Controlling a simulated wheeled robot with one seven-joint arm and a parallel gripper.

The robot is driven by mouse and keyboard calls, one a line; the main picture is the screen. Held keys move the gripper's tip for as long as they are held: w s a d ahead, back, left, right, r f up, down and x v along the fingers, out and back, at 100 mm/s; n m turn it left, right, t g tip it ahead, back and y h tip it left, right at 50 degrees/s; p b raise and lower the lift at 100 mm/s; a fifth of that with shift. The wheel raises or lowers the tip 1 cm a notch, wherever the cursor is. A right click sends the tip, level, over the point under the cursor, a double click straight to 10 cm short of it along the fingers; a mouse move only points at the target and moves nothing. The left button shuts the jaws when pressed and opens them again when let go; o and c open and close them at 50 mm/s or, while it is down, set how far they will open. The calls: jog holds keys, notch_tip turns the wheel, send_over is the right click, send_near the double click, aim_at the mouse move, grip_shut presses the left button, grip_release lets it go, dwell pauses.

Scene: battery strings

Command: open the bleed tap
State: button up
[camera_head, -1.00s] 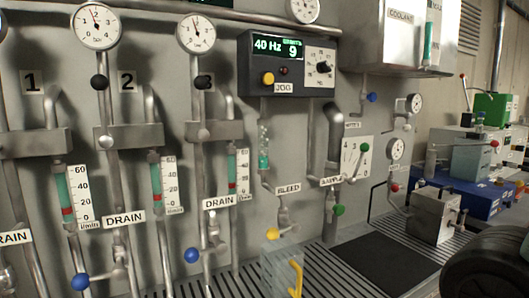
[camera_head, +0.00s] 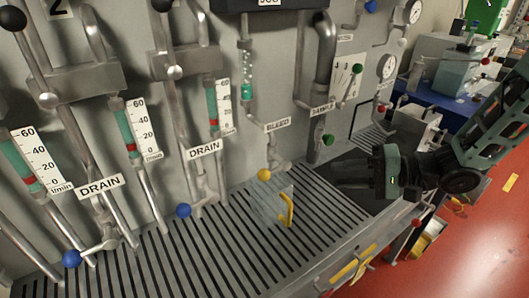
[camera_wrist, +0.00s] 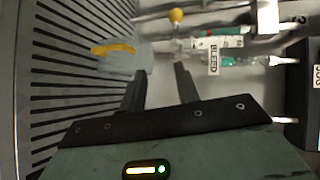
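The bleed tap's yellow ball knob (camera_head: 264,174) is on its lever below the BLEED label (camera_head: 277,126), just above a clear jug (camera_head: 265,206) with a yellow handle. In the wrist view the yellow knob (camera_wrist: 176,15) is beyond the fingertips, near the top edge. The jug (camera_wrist: 130,61) is just past the fingers there, and the BLEED label (camera_wrist: 213,58) is to the right. My gripper (camera_head: 338,179) is to the right of the jug and tap, pointing left. The wrist view shows its two fingers (camera_wrist: 160,78) apart with nothing between them.
The jug stands on a slatted grate (camera_head: 215,250) close below the tap. A green-knobbed sample tap (camera_head: 327,140) is up and right of the bleed tap. Blue drain knobs (camera_head: 183,210) are to the left. Pipes and the panel wall stand behind.

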aim_at(276, 171)
jog(key=a+p, duration=0.1)
jog(key=a, duration=0.4)
jog(key=w+a+y+p, duration=0.1)
jog(key=a, duration=0.4)
jog(key=w+a+f+g+y+p, duration=0.1)
jog(key=a, duration=0.5)
jog(key=shift+m, duration=0.4)
grip_shut()
